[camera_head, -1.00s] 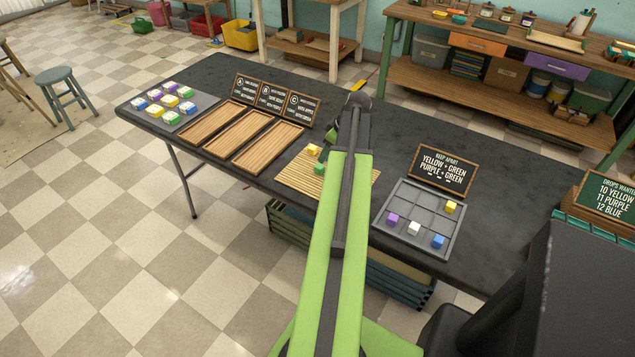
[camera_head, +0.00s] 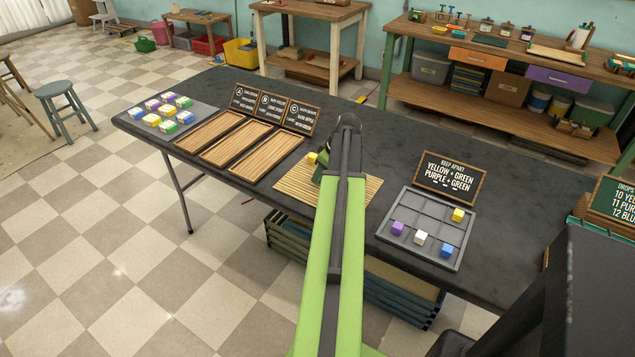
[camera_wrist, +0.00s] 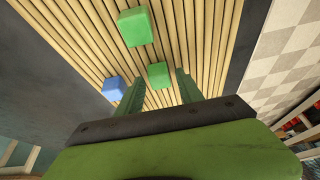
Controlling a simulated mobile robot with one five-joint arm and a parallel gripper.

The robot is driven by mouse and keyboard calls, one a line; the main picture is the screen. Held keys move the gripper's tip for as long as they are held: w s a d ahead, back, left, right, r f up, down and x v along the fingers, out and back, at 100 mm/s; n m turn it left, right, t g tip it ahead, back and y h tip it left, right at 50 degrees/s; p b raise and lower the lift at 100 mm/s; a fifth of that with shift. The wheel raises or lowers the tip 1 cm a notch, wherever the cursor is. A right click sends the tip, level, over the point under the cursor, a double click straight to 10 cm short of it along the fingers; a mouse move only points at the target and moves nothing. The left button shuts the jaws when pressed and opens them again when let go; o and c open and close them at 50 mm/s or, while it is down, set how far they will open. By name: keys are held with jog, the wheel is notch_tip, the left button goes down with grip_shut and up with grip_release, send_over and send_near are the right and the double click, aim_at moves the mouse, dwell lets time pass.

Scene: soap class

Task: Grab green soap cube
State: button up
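In the wrist view two green soap cubes sit on the slatted bamboo mat (camera_wrist: 200,30). The nearer green cube (camera_wrist: 159,76) shows between the fingers of my gripper (camera_wrist: 159,73), close to the tips. The farther green cube (camera_wrist: 135,27) lies beyond it. A blue cube (camera_wrist: 114,88) lies just left of the left finger. My gripper is open, with a gap on each side of the nearer cube; contact is not visible. In the head view my arm hides most of the mat (camera_head: 291,188), and a yellow cube (camera_head: 312,158) shows at its back left.
A grey divided tray (camera_head: 390,238) right of the mat holds purple, white, blue and yellow cubes. Wooden trays (camera_head: 222,143) and a grey board of cubes (camera_head: 197,122) are at left. Small signs (camera_head: 450,178) stand upright on the dark table (camera_head: 385,155).

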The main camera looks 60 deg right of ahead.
grip_shut()
jog(key=shift+r, duration=0.1)
jog(key=shift+r+p, duration=0.3)
jog(key=shift+p, duration=0.1)
notch_tip(320, 180, up, 4)
jog(key=p, duration=0.3)
jog(key=shift+f+p, duration=0.1)
jog(key=shift+p, duration=0.3)
jog(key=s+d+r+p, duration=0.6)
jog(key=s, duration=0.3)
jog(key=shift+s+d+r, duration=0.15)
jog(key=shift+s+r, duration=0.05)
jog(key=shift+s, duration=0.2)
